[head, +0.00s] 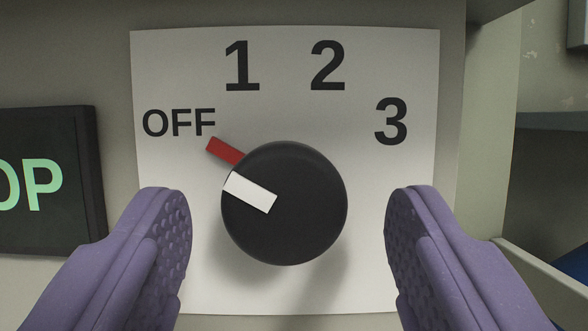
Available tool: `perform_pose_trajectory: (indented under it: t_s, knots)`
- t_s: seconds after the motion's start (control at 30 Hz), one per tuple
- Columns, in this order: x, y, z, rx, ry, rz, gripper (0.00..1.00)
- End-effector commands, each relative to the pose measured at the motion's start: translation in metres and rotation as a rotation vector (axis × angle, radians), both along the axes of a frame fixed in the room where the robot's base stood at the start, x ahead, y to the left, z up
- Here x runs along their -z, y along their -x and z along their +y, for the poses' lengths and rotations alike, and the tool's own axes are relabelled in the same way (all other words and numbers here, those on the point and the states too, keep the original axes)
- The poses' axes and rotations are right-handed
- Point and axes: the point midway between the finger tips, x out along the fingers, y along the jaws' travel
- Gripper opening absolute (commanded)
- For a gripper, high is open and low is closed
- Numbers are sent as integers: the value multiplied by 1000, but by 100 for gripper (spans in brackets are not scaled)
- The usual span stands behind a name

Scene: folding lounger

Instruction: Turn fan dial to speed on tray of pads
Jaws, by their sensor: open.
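The fan dial (300,222) is a round black knob on a white label plate (390,270) fixed to an upright panel. The plate is marked OFF, 1, 2 and 3 in an arc. The knob's white pointer bar (249,192) points up and left toward OFF, roughly in line with a red mark (224,152) beside the knob. My gripper (287,222) is open, with one purple finger left of the dial and one right of it. A gap shows between each finger and the knob in this view. The tray of pads is not in view.
A dark sign (45,190) with green letters, cut off to "OP", is on the panel at the left. At the right, past the panel edge, are a dark recess (555,180) and a pale ledge (550,275) with something blue behind it.

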Motion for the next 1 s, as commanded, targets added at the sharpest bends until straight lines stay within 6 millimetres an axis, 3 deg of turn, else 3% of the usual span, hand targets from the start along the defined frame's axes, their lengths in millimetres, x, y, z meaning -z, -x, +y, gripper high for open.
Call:
perform_pose_trajectory:
  t_s: [0.33,0.5,0.6,1.0]
  knots:
    - [-3,-7,0,-1,0,0,67]
    - [-3,-7,0,-1,-1,0,28]
    - [-3,-7,0,-1,-1,0,12]
    - [-1,-7,1,-1,-89,-3,12]
